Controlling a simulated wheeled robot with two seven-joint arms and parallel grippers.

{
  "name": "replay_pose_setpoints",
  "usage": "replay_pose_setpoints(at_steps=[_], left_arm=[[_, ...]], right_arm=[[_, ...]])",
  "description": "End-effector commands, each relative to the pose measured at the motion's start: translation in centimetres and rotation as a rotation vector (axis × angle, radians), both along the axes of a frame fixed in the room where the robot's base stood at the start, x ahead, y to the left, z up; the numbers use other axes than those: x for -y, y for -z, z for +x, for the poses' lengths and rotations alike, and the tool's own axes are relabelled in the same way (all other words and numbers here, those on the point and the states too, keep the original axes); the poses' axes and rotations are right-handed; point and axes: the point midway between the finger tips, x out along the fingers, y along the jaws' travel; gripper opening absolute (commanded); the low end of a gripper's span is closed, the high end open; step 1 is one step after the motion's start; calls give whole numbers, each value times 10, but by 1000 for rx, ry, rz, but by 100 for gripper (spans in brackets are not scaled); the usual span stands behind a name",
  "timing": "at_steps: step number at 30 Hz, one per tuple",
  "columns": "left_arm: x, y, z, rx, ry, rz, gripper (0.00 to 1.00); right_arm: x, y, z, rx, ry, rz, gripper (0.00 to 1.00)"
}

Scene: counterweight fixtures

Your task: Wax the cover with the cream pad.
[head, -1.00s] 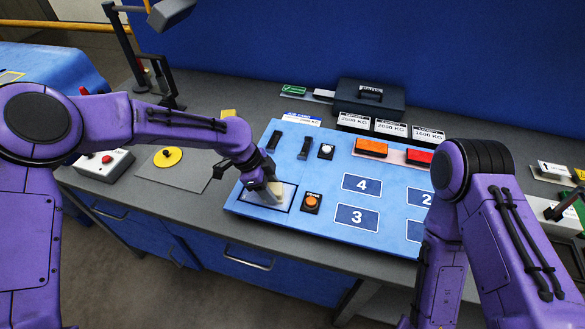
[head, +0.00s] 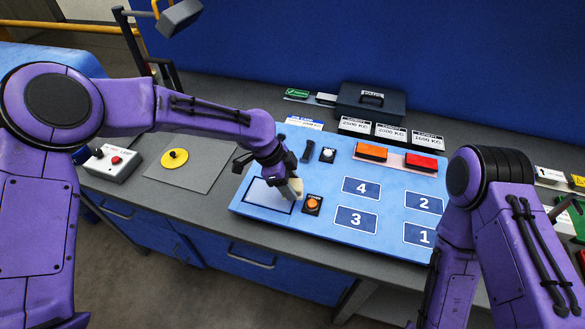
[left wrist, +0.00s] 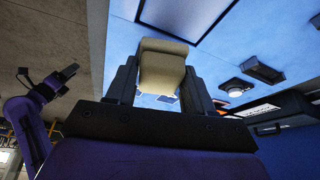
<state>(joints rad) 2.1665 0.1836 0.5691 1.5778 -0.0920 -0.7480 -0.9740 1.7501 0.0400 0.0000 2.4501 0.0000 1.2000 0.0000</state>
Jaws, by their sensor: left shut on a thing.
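My left gripper (head: 288,180) is shut on the cream pad (head: 295,187), a pale block that also shows between the fingers in the left wrist view (left wrist: 162,68). A dark-outlined square (head: 264,196) on the blue panel seems to be the cover; it lies left of the pad and fills the top of the left wrist view (left wrist: 180,14). The pad is at the square's right side, and I cannot tell whether it touches the surface. My right arm's gripper (left wrist: 66,74) seems to show small and dark in the left wrist view; its jaws are unclear.
The blue panel (head: 385,236) carries an orange button (head: 312,204) close beside the pad, a black handle (head: 307,151) and numbered plates. A grey mat with a yellow disc (head: 174,158) and a control box (head: 112,162) lie left. A black case (head: 371,103) stands behind.

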Motion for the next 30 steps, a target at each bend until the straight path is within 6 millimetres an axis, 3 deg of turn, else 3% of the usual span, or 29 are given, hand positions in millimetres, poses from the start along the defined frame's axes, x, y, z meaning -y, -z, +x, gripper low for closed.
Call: replay_pose_setpoints(at_steps=[12, 30], left_arm=[[-2, -31, 0, 0, -4, 0, 19], [-2, -32, 0, 0, -3, 0, 19]], right_arm=[[0, -1, 0, 0, 0, 0, 47], [0, -1, 0, 0, 0, 0, 47]])
